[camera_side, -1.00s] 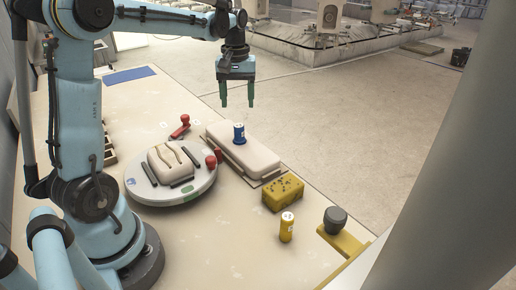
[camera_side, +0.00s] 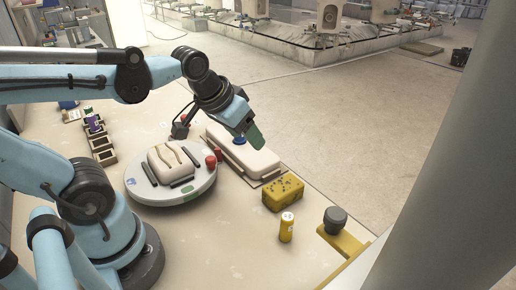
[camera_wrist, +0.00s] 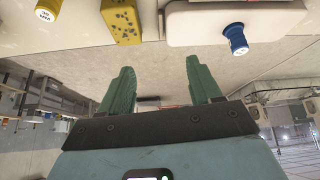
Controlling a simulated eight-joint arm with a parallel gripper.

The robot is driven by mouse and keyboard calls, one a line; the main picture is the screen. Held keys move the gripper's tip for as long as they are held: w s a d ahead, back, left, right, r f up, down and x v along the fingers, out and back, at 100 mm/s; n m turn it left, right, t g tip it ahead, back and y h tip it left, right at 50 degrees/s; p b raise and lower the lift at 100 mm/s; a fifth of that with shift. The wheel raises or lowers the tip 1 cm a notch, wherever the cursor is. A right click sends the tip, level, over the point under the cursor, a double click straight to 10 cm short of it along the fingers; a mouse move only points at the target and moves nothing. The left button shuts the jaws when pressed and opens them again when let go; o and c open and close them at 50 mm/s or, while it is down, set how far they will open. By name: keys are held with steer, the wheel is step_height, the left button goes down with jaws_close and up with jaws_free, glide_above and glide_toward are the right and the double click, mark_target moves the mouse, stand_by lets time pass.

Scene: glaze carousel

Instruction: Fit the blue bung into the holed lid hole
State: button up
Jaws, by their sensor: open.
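The blue bung (camera_side: 239,141) stands upright on the long cream block (camera_side: 262,164), which looks like the holed lid. In the side view my gripper partly hides it; in the wrist view the bung (camera_wrist: 237,40) shows near the top right with a wider blue collar at one end. I cannot tell whether it sits in a hole or only on the surface, and no open hole is visible. My gripper (camera_side: 256,140) is tilted, near the bung and overlapping it in the side view. In the wrist view its green fingers (camera_wrist: 159,68) are apart with nothing between them.
A round turntable (camera_side: 145,190) with a cream block and red knobs is left of the lid. A yellow speckled block (camera_side: 283,192), a yellow bung (camera_side: 287,227) and a dark grey knob (camera_side: 335,219) on a yellow bracket stand at the right. Small trays (camera_side: 101,145) lie behind.

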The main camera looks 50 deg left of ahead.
steer(key=shift+s+d+f+m+t, duration=0.6)
steer(key=shift+s+d+f+m, duration=0.1)
steer(key=shift+s+d+f, duration=0.15)
